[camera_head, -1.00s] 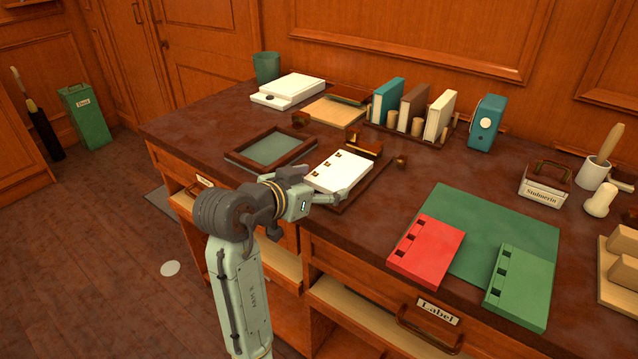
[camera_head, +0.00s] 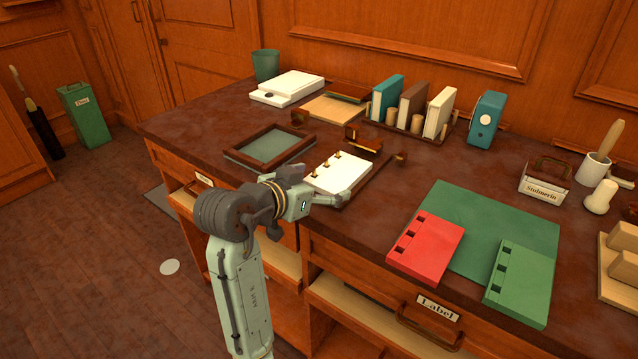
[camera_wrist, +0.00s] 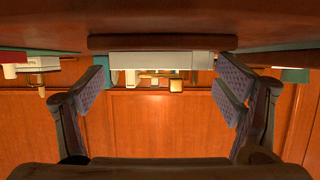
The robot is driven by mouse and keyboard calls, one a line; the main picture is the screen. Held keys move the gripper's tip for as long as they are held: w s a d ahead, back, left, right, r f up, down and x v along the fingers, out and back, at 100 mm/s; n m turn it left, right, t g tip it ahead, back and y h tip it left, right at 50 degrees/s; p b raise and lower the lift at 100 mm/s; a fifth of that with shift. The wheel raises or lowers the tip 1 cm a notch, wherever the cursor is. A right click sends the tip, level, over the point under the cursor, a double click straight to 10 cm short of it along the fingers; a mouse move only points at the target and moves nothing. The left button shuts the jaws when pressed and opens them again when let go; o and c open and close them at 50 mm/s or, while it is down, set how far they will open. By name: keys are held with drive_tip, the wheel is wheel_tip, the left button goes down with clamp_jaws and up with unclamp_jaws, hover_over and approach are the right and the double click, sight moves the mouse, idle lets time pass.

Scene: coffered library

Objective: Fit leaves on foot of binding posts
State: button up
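The white leaves (camera_head: 338,172) lie as a flat block on the binding tray at the middle of the desk. Brass shows in the row of holes along their left edge, where the binding posts (camera_head: 339,154) come up. The wrist view shows the leaves' pale edge (camera_wrist: 160,61) spanning between the fingertips. My gripper (camera_head: 326,187) is at the leaves' near side, one finger at each end, and appears closed on them. The wrist view shows both fingers of my gripper (camera_wrist: 161,66) wide apart. The foot of the posts is hidden under the leaves.
A dark-framed tray (camera_head: 270,147) lies left of the leaves. Red (camera_head: 427,248) and green (camera_head: 520,284) notched blocks lie at the right by a green mat (camera_head: 490,226). A book rack (camera_head: 407,133) stands behind. Bare desk lies between the leaves and mat.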

drive_tip(key=shift+o, duration=0.8)
drive_tip(key=shift+a+f, duration=0.15)
drive_tip(key=shift+r+p, duration=2.7)
drive_tip(key=shift+r, duration=0.4)
